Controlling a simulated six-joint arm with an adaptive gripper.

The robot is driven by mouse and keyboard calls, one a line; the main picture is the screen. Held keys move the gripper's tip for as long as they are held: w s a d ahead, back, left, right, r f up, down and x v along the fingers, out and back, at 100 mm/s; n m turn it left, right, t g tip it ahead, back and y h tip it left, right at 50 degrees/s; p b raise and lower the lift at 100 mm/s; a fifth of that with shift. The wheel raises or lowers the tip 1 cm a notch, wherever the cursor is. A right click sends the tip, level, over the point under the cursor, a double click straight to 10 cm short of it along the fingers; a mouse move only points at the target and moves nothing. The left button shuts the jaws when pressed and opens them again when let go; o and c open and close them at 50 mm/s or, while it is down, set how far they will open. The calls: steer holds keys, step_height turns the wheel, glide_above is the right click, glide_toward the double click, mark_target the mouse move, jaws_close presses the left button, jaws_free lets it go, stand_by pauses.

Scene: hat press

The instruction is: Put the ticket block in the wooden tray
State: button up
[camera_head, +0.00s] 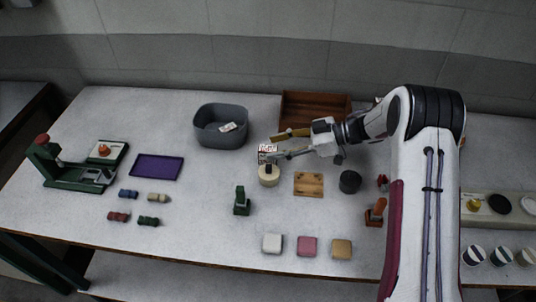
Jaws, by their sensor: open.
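A small white block with red and dark print (267,151), which looks like the ticket block, is at the tips of my gripper (273,149). My gripper is open, with one finger above and one below the block in the picture; I cannot tell whether they touch it. The block shows just behind a cream round pot (269,176), and I cannot tell whether it rests on anything. A brown open wooden tray (316,97) stands at the back of the table, behind my gripper. Part of its front is hidden by my gripper.
A grey bin (221,139) holding a white printed piece stands left of the wooden tray. A small wooden board (308,185), a dark round pot (350,182) and a green stamp (242,201) are in front. A purple mat (157,167) and green press (70,170) are left.

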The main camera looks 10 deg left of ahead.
mark_target(270, 148)
steer(key=shift+x, duration=1.65)
steer(key=shift+s, duration=0.1)
jaws_close()
